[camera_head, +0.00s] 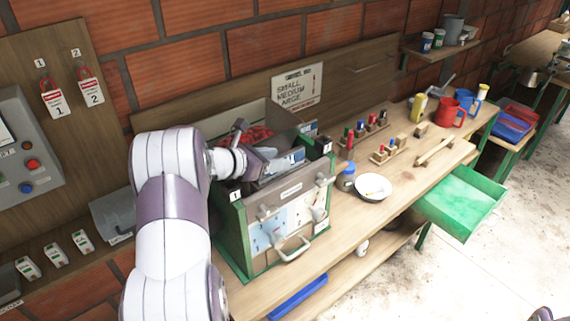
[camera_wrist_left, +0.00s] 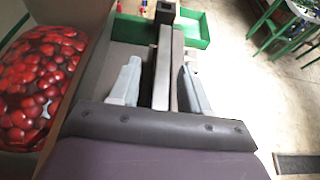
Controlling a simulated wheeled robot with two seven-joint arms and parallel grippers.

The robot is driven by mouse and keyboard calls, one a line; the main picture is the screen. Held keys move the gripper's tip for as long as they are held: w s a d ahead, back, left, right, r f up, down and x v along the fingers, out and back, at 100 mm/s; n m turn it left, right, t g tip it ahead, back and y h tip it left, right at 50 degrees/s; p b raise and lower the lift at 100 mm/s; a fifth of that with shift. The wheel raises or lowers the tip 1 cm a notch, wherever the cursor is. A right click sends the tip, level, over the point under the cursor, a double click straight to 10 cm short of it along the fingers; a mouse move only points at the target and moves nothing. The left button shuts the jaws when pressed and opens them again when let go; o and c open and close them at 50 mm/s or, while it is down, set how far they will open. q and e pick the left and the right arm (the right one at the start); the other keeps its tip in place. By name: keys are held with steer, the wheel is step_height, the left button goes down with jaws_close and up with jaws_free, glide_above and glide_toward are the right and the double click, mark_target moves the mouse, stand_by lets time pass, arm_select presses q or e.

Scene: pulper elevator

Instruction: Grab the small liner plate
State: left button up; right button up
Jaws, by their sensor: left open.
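My left gripper (camera_head: 284,162) is over the open top of the green-framed pulper box (camera_head: 235,235), just in front of the hopper of red cherries (camera_head: 243,138). I cannot tell whether the fingers touch this bar (camera_wrist_left: 163,60). I cannot make out for sure which piece is the small liner plate; the arm and box walls hide part of the box's inside. My right gripper is not visible.
A sign (camera_head: 297,86) reading small, medium, large stands behind the box. A green drawer (camera_head: 462,201) sticks out from the bench.

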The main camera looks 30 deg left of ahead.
arm_select(q)
steer(key=shift+a+f, duration=0.15)
steer(key=shift+a, duration=0.15)
steer(key=shift+s+r, duration=0.2)
steer(key=shift+s, duration=0.25)
jaws_close()
steer(key=shift+s+d, duration=0.1)
steer(key=shift+d, duration=0.1)
steer(key=shift+w, duration=0.3)
steer(key=shift+r, duration=0.15)
